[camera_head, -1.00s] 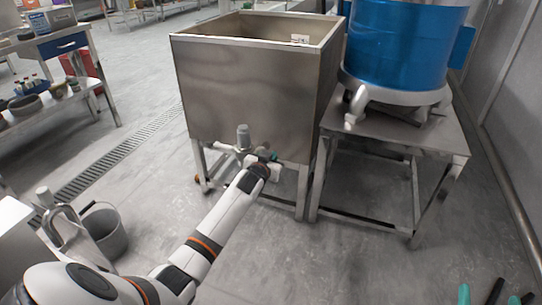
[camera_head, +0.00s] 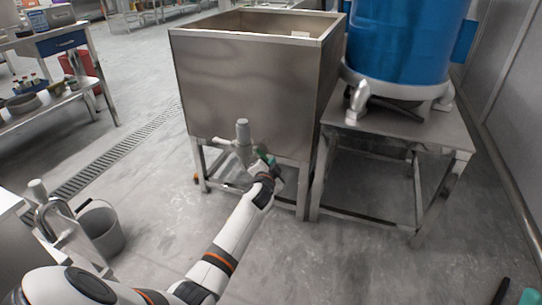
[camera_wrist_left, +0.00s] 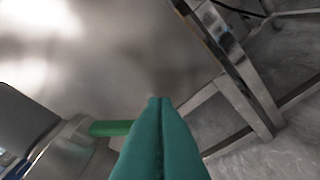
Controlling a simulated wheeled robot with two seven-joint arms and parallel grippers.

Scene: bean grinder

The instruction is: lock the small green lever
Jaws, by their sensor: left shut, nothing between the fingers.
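The small green lever (camera_wrist_left: 110,128) shows in the left wrist view as a short green bar sticking out to the right from a metal valve fitting (camera_wrist_left: 62,150). My left gripper (camera_wrist_left: 160,104) has teal fingers pressed together with nothing between them, just right of the lever; the fingers cover part of the view beside it, and I cannot tell whether they touch it. In the head view the left gripper (camera_head: 264,155) is at the valve (camera_head: 243,140) low on the front of the steel tank, and the lever cannot be made out there. The right gripper is not clearly seen; only teal and black tips show at the lower right edge.
The steel tank (camera_head: 245,75) stands on metal legs. A blue drum (camera_head: 400,45) rests on a steel table (camera_head: 400,135) to its right. A grey bucket (camera_head: 101,230) stands at the lower left. The floor in front of the tank is mostly clear.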

